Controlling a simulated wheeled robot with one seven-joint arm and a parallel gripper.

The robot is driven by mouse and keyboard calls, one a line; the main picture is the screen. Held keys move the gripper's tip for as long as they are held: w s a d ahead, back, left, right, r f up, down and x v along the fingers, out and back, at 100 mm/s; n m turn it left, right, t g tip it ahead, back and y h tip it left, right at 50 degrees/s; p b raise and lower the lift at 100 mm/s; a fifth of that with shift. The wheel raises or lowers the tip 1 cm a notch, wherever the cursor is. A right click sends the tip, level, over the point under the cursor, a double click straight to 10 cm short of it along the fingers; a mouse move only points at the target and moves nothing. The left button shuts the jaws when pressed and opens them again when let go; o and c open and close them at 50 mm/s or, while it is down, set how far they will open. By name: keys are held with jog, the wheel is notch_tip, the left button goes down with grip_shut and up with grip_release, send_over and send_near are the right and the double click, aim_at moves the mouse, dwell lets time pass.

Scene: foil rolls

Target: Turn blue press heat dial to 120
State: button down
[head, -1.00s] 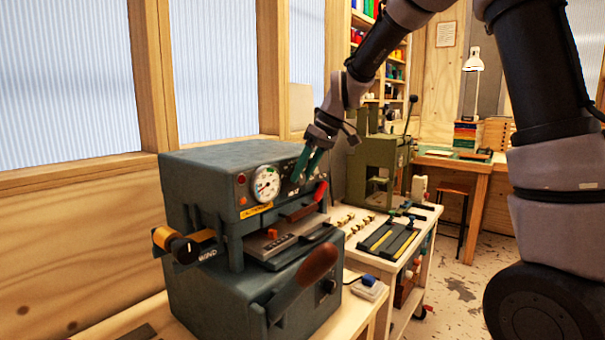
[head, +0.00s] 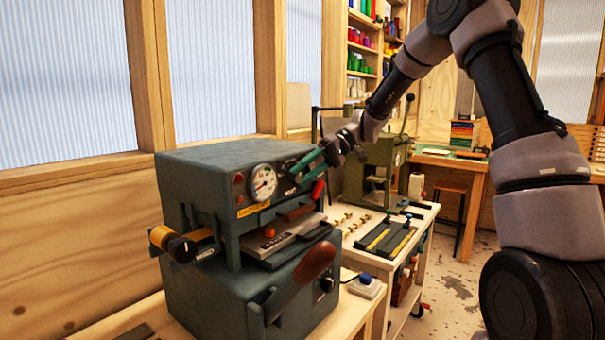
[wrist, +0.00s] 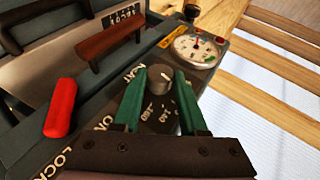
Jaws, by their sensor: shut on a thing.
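The blue-grey press (head: 230,165) stands on a wooden bench in the left half of the head view. My gripper (head: 297,173) reaches in from the right to the press's upper front panel. In the wrist view my gripper's green fingers (wrist: 160,82) are shut on a round dark dial (wrist: 159,74), one finger on each side. White markings (wrist: 158,112) show on the panel between the fingers, too small and turned to read surely. The fingers hide the dial in the head view. I cannot tell what value the dial points to.
A round white gauge (head: 262,182) sits left of my gripper. A red handle (head: 317,193) is just below it. A green machine (head: 383,165) stands behind on a white cart.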

jog(key=shift+y, duration=0.3)
jog(key=shift+g, duration=0.3)
jog(key=shift+c, duration=2.3)
grip_release()
jog(key=v, duration=1)
jog(key=shift+d+r, duration=0.25)
jog(key=shift+d, duration=0.05)
jog(key=shift+w, duration=0.1)
jog(key=s+d+r+m+t+h, duration=0.2)
jog(key=s+d+m+t+h, duration=0.1)
jog(key=s, duration=0.5)
jog(key=s+d+r+m+t+h, duration=0.2)
jog(key=s+d+m+t+h, duration=0.1)
jog(key=s+d+m+t, duration=0.2)
jog(key=s+d+r+m+t+h, duration=0.2)
jog(key=s+d, duration=0.6)
jog(key=s, duration=0.4)
jog(key=m+t+h, duration=0.1)
jog(key=m+t, duration=0.1)
jog(key=t, duration=0.1)
jog(key=shift+s, duration=0.25)
